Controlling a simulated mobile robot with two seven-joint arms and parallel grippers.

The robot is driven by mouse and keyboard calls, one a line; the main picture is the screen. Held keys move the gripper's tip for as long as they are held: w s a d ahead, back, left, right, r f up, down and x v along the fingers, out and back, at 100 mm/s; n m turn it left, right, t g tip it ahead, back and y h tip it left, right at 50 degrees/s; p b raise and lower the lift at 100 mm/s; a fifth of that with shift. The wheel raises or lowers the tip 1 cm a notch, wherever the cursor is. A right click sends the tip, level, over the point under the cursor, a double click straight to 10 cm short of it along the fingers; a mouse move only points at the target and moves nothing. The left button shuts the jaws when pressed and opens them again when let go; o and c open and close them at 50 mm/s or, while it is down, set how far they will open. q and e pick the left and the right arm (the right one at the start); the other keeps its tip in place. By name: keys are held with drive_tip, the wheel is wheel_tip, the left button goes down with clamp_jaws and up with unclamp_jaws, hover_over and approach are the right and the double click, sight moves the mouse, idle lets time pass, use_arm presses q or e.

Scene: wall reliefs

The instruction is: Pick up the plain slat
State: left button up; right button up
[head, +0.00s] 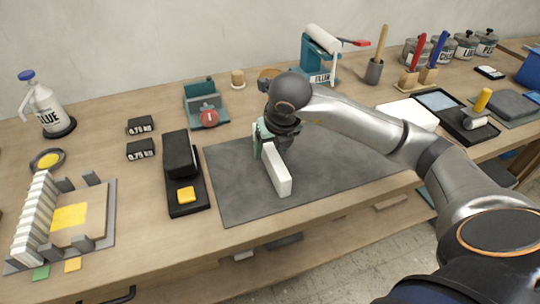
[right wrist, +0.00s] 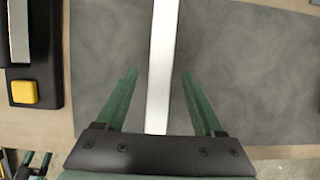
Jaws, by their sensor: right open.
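The plain slat (head: 277,172) is a long white bar lying on the dark grey mat (head: 227,205). In the head view my right gripper (head: 270,150) is over the slat's far part and hides some of it. In the right wrist view the slat (right wrist: 161,60) runs between the two green fingers of my right gripper (right wrist: 159,85). The fingers are open, with a gap on each side of the slat. My left gripper is in neither view.
A black device with a yellow button (head: 186,194) stands left of the mat. A jig with several white slats (head: 35,220) is at the far left. A teal scale (head: 205,105) and a film dispenser (head: 320,60) stand behind. The mat's near left part is clear.

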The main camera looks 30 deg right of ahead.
sight(271, 150)
drive_tip(key=shift+x, duration=1.95)
drive_tip(key=shift+s, duration=0.1)
clamp_jaws()
